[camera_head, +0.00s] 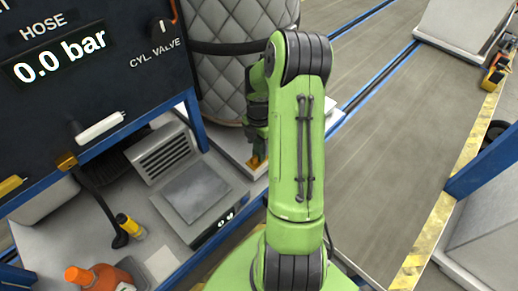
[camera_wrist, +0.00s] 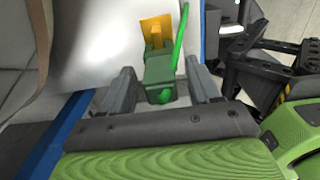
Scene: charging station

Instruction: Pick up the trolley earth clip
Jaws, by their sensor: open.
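The earth clip (camera_wrist: 160,75) is a dark green block in the wrist view. It sits at a yellow-gold plate (camera_wrist: 152,24), and a bright green cable (camera_wrist: 180,52) runs up along its right side. My gripper (camera_wrist: 159,68) is open, with one grey finger on each side of the clip. I cannot tell whether either finger touches it. In the head view my gripper (camera_head: 256,148) points down beside the quilted cylinder, over a small gold piece (camera_head: 256,161). My arm partly blocks that area, and the clip itself is not clear there.
A quilted grey cylinder (camera_head: 222,75) stands behind my gripper. A blue-framed bench holds a scale (camera_head: 192,192), a vented box (camera_head: 160,153), an orange-capped bottle (camera_head: 100,278) and a yellow-black tool (camera_head: 128,226). A dark gauge panel (camera_head: 110,80) rises at left. Open floor (camera_head: 375,130) lies right.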

